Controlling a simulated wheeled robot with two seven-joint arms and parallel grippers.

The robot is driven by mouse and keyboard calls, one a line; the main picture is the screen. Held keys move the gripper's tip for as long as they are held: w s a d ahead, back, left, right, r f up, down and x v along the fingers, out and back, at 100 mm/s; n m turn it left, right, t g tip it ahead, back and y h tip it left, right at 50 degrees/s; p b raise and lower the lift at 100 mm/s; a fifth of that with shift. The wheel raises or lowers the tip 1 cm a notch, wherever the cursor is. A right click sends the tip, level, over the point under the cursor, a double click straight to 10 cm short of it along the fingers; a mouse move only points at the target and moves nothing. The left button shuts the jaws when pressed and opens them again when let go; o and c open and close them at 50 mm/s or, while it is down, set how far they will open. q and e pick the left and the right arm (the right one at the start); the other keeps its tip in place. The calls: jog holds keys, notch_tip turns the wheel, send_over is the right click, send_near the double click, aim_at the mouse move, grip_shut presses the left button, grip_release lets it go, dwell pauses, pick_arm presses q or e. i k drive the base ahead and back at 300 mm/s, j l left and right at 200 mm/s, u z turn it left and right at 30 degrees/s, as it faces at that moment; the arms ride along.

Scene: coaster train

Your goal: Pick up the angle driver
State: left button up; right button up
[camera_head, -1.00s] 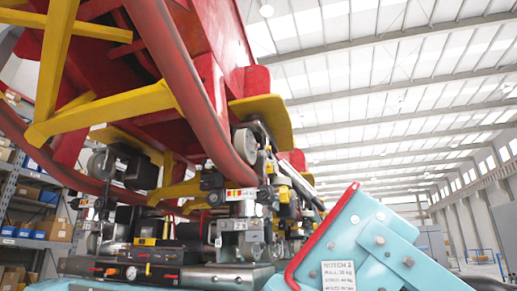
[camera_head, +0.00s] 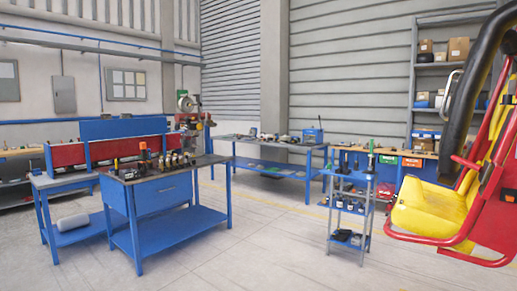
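I cannot pick out the angle driver at this distance. Small tools and parts lie on the blue workbench (camera_head: 160,190) at the left, on the grey-topped table (camera_head: 262,150) behind it, and on the small tool cart (camera_head: 348,212) at centre right. They are too small to name surely. Neither of my grippers shows in the head view.
A yellow and red coaster seat (camera_head: 430,208) juts in at the right. A long bench with red and blue panels (camera_head: 60,183) stands behind the left workbench. Shelving with boxes (camera_head: 428,75) stands at the back right. The floor (camera_head: 275,255) in front is clear.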

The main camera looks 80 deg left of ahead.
aim_at(143, 144)
jog(key=u, duration=3.45)
jog(key=i+u, duration=0.35)
jog(key=i, duration=2.5)
jog(key=i+j+z, duration=0.15)
jog(key=i, duration=0.4)
jog(key=i+j+z, duration=0.2)
jog(key=i, duration=0.35)
jog(key=i+j+z, duration=0.15)
jog(key=i, duration=0.35)
